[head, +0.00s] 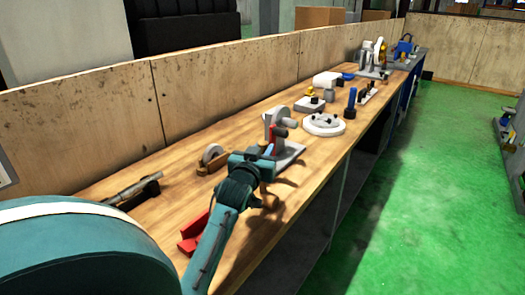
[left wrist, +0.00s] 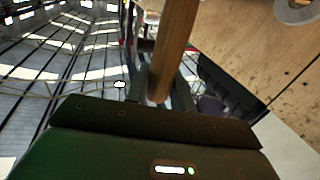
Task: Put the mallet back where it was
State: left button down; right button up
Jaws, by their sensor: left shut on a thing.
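My left gripper (head: 267,172) is over the workbench in the head view, with its arm coming from the lower left. It is shut on a wooden handle, which I take to be the mallet's (left wrist: 177,40). In the left wrist view the handle runs from between the fingers (left wrist: 153,88) up past the top edge. The mallet's head is not clearly seen in either view. A brown rounded end (head: 270,201) shows just below the gripper in the head view and may be part of the mallet. My right gripper is not in view.
The long wooden bench (head: 285,240) runs away to the upper right. Close to the gripper stand a grey grinder-like fixture (head: 278,120), a small wheel on a wooden stand (head: 212,155) and a red holder (head: 192,236). A round white plate (head: 324,125) lies farther along. A wooden panel (head: 215,85) backs the bench.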

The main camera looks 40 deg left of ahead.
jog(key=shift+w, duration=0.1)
pick_arm(q)
jog(key=c, duration=1.2)
grip_release()
jog(key=shift+f, duration=0.1)
jog(key=p+v, duration=0.4)
jog(key=v, duration=0.8)
jog(key=s+d+f+m+g+h, duration=0.25)
jog(key=d+f+m+h, duration=0.35)
jog(key=d+f, duration=0.85)
jog(key=s+d+f+g+h, duration=0.1)
jog(key=s+d+f, duration=0.2)
jog(key=s+d+f+m+g+h, duration=0.1)
jog(key=s+d+f+h, duration=0.1)
jog(key=s+d+f, duration=0.1)
jog(key=s+d+f+g+h, duration=0.1)
jog(key=s+d+f, duration=0.2)
jog(key=s+d, duration=0.1)
jog(key=shift+d+f+m+g+h, duration=0.3)
jog(key=shift+d+f, duration=0.1)
jog(key=shift+d, duration=0.1)
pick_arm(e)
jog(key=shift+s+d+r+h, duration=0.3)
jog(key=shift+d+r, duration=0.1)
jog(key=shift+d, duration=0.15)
